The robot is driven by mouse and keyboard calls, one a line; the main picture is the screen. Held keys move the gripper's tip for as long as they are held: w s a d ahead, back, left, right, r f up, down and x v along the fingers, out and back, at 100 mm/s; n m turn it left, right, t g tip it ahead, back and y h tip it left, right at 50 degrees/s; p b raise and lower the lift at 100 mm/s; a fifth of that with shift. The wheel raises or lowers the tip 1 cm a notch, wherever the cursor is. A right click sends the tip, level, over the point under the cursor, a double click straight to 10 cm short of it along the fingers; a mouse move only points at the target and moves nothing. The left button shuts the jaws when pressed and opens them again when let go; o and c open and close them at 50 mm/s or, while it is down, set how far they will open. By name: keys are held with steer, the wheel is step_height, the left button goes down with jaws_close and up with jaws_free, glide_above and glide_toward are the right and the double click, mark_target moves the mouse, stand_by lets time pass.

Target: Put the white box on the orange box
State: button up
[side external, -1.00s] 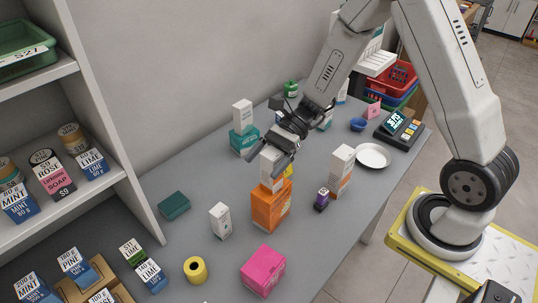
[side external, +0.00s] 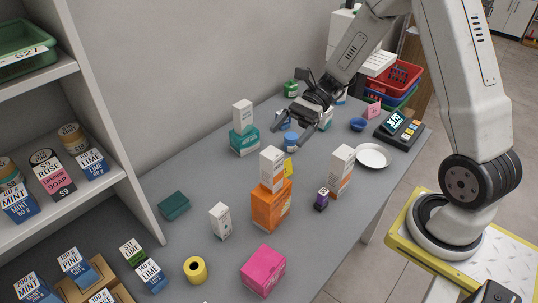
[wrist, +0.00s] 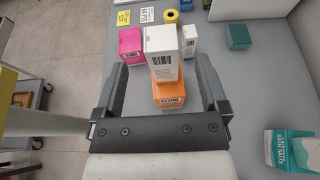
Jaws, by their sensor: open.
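A white box (side external: 273,168) stands upright on top of the orange box (side external: 268,206) near the middle of the counter. My gripper (side external: 297,122) is open and empty, behind and above the white box, apart from it. In the wrist view the white box (wrist: 163,48) shows between the two spread fingers and farther off, with the orange box (wrist: 169,94) under it. Part of the orange box's top is hidden by the white box.
Another white box stands on a teal box (side external: 244,142). A white-and-orange box (side external: 341,170), a small white box (side external: 220,220), a purple bottle (side external: 321,200), a pink box (side external: 263,270) and a yellow roll (side external: 195,270) stand around. A white plate (side external: 373,156) lies right.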

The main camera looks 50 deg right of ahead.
steer(key=shift+v, duration=1.6)
steer(key=s+a+f+n+t+h, duration=0.2)
steer(key=s+f+n+h, duration=0.2)
steer(key=n+h, duration=1)
steer(key=s+n, duration=0.3)
steer(key=shift+s+a+n+t, duration=0.15)
steer(key=shift+n+t, duration=0.15)
steer(key=shift+n, duration=0.1)
